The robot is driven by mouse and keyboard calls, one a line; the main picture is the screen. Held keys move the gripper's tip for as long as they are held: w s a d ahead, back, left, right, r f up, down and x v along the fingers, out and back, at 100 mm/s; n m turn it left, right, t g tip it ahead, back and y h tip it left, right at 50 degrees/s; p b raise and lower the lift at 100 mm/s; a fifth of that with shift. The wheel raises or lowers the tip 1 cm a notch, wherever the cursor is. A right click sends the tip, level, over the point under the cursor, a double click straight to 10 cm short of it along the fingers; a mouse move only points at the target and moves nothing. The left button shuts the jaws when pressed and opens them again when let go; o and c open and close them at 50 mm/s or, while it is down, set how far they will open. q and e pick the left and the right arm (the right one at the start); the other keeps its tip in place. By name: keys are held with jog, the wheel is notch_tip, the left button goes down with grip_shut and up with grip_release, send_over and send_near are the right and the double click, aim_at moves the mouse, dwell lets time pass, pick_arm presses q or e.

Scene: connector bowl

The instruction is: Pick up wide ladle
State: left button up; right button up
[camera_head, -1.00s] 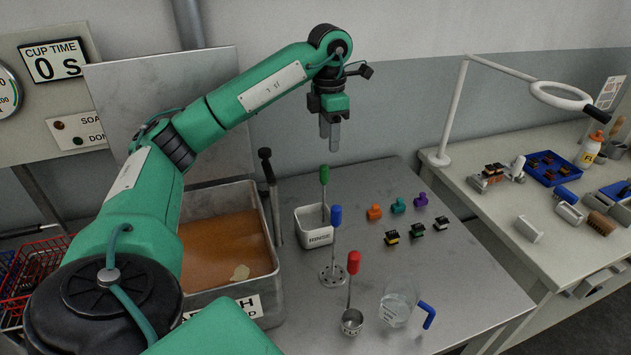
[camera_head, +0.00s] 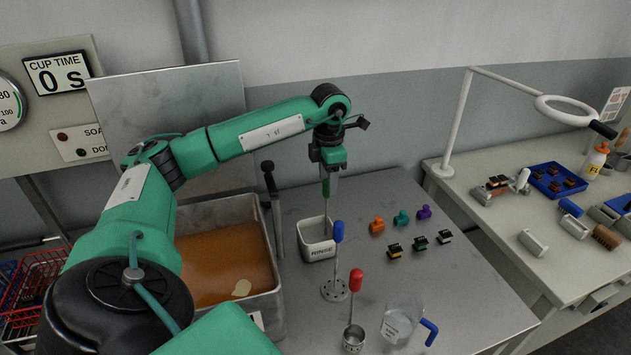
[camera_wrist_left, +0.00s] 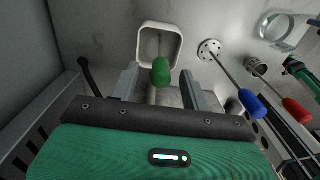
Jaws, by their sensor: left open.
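A green-handled tool stands with its thin shaft in the white rinse tub (camera_head: 318,252). Its green handle (camera_wrist_left: 161,71) shows between my left fingers in the wrist view; its lower end is not clear. My left gripper (camera_head: 330,192) is open around or just above this handle, pointing down. A blue-handled tool (camera_head: 338,232) has a flat disc with holes at its foot. A red-handled tool (camera_head: 356,281) ends in a small metal cup (camera_head: 354,339). I cannot tell for sure which one is the wide ladle. My right gripper is not seen.
A metal basin (camera_head: 279,262) of brown liquid stands left of the tub, with a dark-handled tool (camera_head: 272,205) at its edge. A glass beaker (camera_head: 402,318) with a blue handle stands at the front. Several small coloured connectors (camera_head: 419,243) lie to the right.

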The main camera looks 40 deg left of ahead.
aim_at(326, 190)
pick_arm(q)
jog(key=f, duration=0.2)
jog(key=f+p, duration=0.1)
jog(key=f, duration=0.1)
jog(key=shift+s, duration=0.25)
grip_shut()
jog(key=shift+r, duration=0.1)
